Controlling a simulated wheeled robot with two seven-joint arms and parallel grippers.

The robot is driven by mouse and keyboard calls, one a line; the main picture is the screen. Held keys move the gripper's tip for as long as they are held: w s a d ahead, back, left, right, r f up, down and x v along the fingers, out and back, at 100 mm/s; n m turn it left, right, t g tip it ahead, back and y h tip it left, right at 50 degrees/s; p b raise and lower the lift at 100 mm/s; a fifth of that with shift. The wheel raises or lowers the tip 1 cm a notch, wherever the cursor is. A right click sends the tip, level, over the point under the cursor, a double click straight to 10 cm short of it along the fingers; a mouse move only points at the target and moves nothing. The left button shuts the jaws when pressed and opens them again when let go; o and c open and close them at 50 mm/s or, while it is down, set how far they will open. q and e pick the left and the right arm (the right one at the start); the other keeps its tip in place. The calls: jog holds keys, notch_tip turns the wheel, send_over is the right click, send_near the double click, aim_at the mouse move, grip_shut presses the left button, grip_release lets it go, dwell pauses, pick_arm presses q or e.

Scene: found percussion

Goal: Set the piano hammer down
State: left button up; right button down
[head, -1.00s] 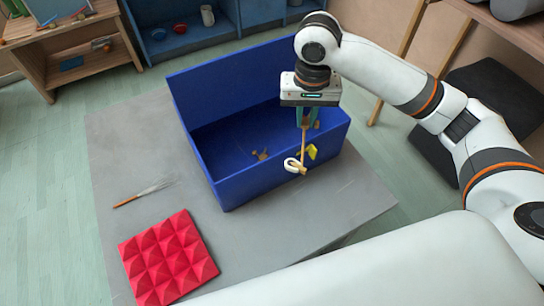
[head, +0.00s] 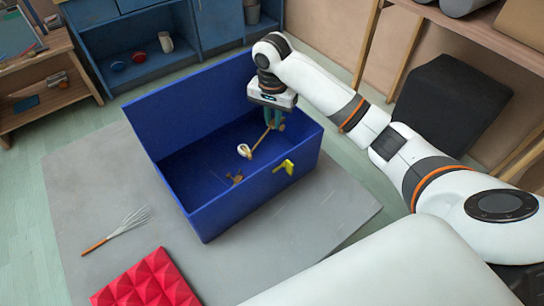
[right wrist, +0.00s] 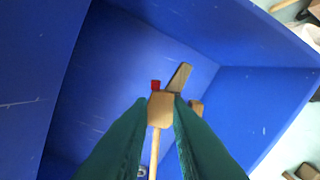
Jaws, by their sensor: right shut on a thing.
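The piano hammer is a thin wooden shank with a pale curled felt head (head: 244,151). My right gripper (head: 272,122) reaches down into the open blue box (head: 206,224) and is shut on the hammer's shank. The hammer slants down to the left from the fingers, inside the box outline. In the right wrist view the green fingertips (right wrist: 160,110) close on the hammer's wooden end (right wrist: 160,104), with the box floor below. Whether the hammer touches the floor is unclear. My left gripper is not in view.
Small brown pieces (head: 235,179) lie on the box floor; a wooden piece (right wrist: 180,77) and a red bit (right wrist: 155,85) show there too. A whisk-like brush (head: 118,229) and red pyramid foam (head: 148,284) lie on the grey mat (head: 75,190).

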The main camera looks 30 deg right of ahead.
aim_at(273, 154)
notch_tip(273, 154, down, 15)
jog(key=shift+r, duration=0.1)
dwell(0.3)
jog(key=c, duration=1.3)
grip_release()
jog(key=shift+c, duration=0.2)
notch_tip(273, 154, up, 12)
jog(key=shift+s+r, duration=0.1)
jog(key=shift+s, duration=0.05)
